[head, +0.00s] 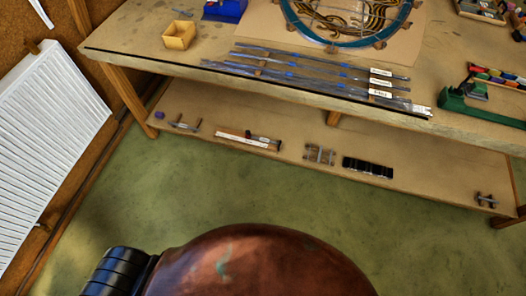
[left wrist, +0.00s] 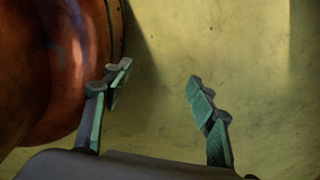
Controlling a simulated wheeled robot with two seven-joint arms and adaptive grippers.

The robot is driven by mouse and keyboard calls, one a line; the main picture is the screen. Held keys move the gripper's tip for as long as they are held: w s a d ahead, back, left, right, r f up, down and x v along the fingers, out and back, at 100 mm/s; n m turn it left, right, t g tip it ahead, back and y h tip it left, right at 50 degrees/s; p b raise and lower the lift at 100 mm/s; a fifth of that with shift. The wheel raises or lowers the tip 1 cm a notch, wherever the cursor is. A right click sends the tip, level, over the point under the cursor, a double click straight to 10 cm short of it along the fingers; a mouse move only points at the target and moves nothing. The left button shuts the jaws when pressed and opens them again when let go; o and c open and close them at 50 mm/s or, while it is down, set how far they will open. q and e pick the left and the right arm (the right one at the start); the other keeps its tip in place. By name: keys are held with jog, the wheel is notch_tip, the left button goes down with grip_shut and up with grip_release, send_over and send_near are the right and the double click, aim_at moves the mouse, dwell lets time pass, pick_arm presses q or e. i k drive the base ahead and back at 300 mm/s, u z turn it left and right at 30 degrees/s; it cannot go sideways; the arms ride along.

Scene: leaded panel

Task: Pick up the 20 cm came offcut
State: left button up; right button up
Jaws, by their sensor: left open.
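Several long grey lead came strips (head: 310,76) lie side by side along the front of the workbench in the head view, with blue marks and white tags (head: 381,82) near their right ends. The tag writing is too small to read, and I cannot tell which piece is the 20 cm came offcut. My left gripper (left wrist: 160,76) is open and empty in the left wrist view, its green-padded fingers apart above the green floor, away from the bench. My right gripper is not in view.
The bench (head: 140,40) holds a yellow box (head: 179,35), a blue bin (head: 224,9), a round leaded panel (head: 345,18) and a green tool (head: 480,108). A lower shelf (head: 215,115) carries small items, including a black block (head: 367,167). A white radiator (head: 45,135) stands left. The floor (head: 200,195) before the bench is clear.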

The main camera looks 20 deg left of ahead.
aim_at(261, 139)
jog(key=u, duration=0.75)
jog(key=i, duration=0.35)
jog(key=u, duration=0.7)
jog(key=i, duration=1.5)
jog(key=z, duration=0.75)
jog(key=i, duration=0.4)
jog(key=z, duration=0.3)
